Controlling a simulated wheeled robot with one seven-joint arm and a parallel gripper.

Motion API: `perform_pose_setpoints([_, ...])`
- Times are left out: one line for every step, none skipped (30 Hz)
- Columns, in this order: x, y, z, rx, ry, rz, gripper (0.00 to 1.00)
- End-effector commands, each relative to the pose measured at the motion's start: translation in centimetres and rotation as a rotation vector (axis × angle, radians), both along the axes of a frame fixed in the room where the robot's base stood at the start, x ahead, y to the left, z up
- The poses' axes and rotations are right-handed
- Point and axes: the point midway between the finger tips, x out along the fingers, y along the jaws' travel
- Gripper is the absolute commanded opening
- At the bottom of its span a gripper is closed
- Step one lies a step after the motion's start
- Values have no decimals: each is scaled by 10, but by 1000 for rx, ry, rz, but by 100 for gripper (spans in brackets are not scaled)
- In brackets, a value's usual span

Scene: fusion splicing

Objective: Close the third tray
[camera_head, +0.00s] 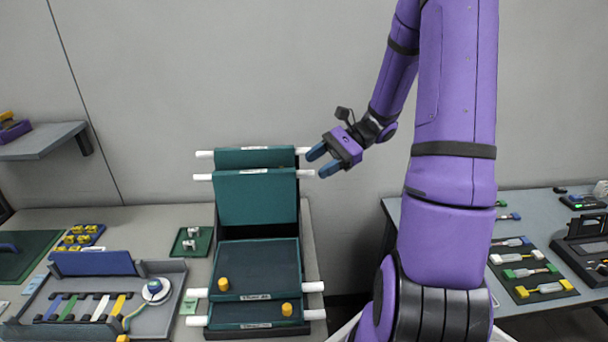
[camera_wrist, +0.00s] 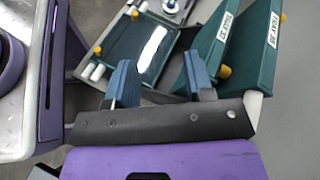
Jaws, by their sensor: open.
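The tray stack (camera_head: 308,250) has two dark green trays raised and two lying flat. The nearer raised tray (camera_head: 254,200), which I take as the third, stands nearly upright with white rod ends at both sides; the other raised tray (camera_head: 254,158) is behind it. In the wrist view, raised trays (camera_wrist: 212,45) and (camera_wrist: 258,50) stand right of centre, their labels hard to read. My gripper (camera_head: 321,162) is open and empty, just right of the raised trays' right rod ends.
The two flat trays (camera_head: 258,262) and (camera_head: 250,320) carry yellow knobs. A grey splice holder with coloured strips (camera_head: 100,300) and a small green tray (camera_head: 190,242) lie to the left. A second table (camera_head: 520,240) with connectors is at right. The wall stands behind.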

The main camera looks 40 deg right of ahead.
Motion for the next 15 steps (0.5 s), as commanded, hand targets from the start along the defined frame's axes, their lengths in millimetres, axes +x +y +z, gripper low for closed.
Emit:
perform_pose_setpoints([2,-10,-9,46,12,-42,48])
perform_pose_setpoints([3,-16,-12,72,17,-68,48])
perform_pose_setpoints([5,-23,-18,108,23,-99,48])
perform_pose_setpoints([6,-29,-22,134,27,-123,48])
perform_pose_setpoints([7,-34,-26,159,31,-147,48])
perform_pose_setpoints([8,-42,-31,194,35,-181,48])
perform_pose_setpoints([9,-47,-35,221,38,-204,48])
perform_pose_setpoints([9,-53,-39,244,40,-229,48])
perform_pose_setpoints([10,-60,-44,277,42,-259,48])
perform_pose_setpoints([10,-65,-48,300,44,-280,48])
perform_pose_setpoints([10,-70,-51,321,45,-299,48])
perform_pose_setpoints([10,-76,-56,346,46,-324,48])
perform_pose_setpoints([10,-79,-59,363,47,-340,48])
perform_pose_setpoints([11,-83,-61,379,46,-356,48])
perform_pose_setpoints([10,-87,-64,395,45,-372,48])
